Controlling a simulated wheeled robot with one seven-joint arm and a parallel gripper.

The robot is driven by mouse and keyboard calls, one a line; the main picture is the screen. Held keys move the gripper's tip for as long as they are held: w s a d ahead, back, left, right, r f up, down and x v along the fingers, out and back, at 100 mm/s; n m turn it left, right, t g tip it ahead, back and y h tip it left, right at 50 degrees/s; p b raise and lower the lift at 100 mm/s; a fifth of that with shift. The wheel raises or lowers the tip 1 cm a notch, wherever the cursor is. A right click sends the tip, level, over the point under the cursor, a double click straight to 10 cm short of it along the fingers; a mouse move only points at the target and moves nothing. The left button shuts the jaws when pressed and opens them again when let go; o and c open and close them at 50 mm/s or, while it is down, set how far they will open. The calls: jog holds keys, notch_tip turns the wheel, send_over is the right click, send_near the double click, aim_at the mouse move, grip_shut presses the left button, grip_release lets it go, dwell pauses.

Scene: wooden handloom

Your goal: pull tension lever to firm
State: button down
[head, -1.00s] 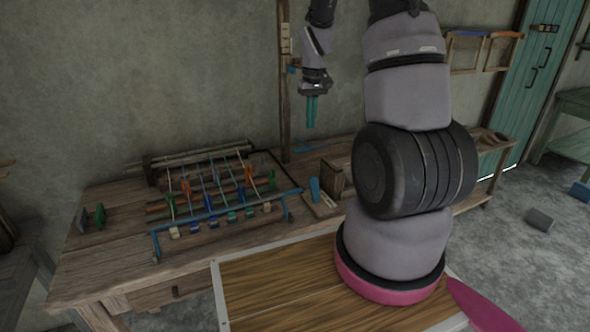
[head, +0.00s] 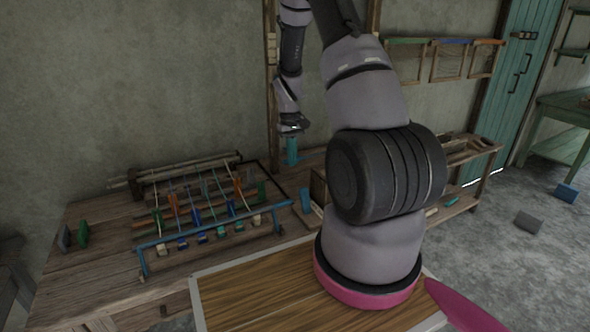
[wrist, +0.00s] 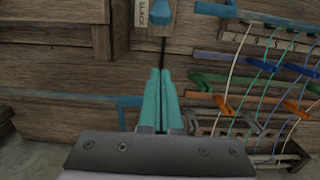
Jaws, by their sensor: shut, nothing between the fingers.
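The blue lever handle (head: 305,200), which I take to be the tension lever, stands on the bench at the right end of the loom (head: 205,205). It also shows in the wrist view (wrist: 161,12) at the top edge, beside a small pale label plate (wrist: 141,14) whose lettering is hard to read. A thin dark slot runs from it toward my fingertips. My gripper (head: 292,161) has teal fingers, pointing down, and is behind the lever, near the wooden post. In the wrist view my gripper (wrist: 160,72) is shut and empty, apart from the handle.
Coloured heddles and threads fill the loom, with a blue bar (head: 215,226) along its front. A wooden post (head: 271,90) rises behind the bench. A blue bracket (wrist: 126,108) lies left of my fingers in the wrist view. Blocks (head: 529,222) lie on the floor at right.

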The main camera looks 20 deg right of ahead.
aim_at(305, 202)
jog(key=f, duration=0.8)
jog(key=shift+s+f, duration=0.4)
jog(key=shift+s+d+r, duration=0.1)
jog(key=shift+s+r, duration=0.15)
jog(key=shift+s, duration=0.35)
jog(key=shift+s+a+r, duration=0.1)
jog(key=shift+s+r, duration=0.2)
jog(key=shift+s, duration=0.3)
jog(key=shift+s+d+r, duration=0.1)
jog(key=shift+s+r, duration=0.15)
jog(key=shift+s, duration=0.35)
